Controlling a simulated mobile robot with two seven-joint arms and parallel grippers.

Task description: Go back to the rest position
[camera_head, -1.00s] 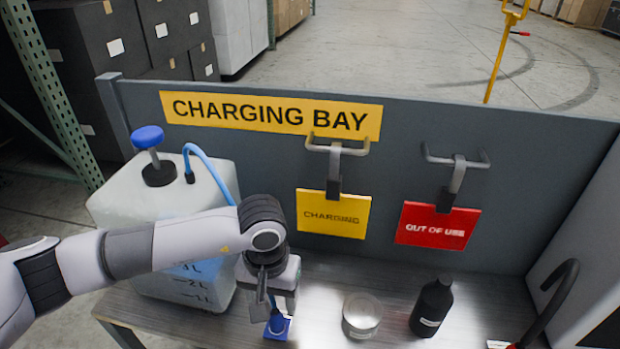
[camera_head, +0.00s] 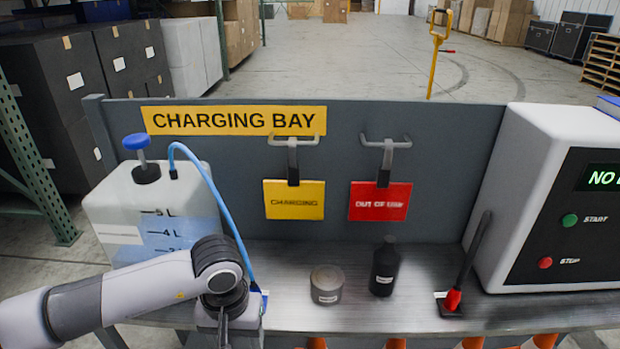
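My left arm comes in from the left, low in the view. Its gripper (camera_head: 223,338) points down at the bottom edge, in front of the bench; its fingertips are cut off, so I cannot tell whether it is open or holds anything. My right arm and gripper are out of view. Behind my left wrist stands a translucent jug (camera_head: 135,205) with litre marks, bluish liquid and a blue-topped cap (camera_head: 137,142). A blue hose (camera_head: 213,188) curves from the jug down to the bench behind my gripper. Its lower end is partly hidden there.
The bench (camera_head: 420,300) holds a round tin (camera_head: 326,285), a black bottle (camera_head: 384,267), a dark lever with red base (camera_head: 455,285) and a white charger box (camera_head: 530,180). Yellow (camera_head: 294,200) and red (camera_head: 380,202) tags hang from hooks on the back panel. Orange cones (camera_head: 545,340) show below.

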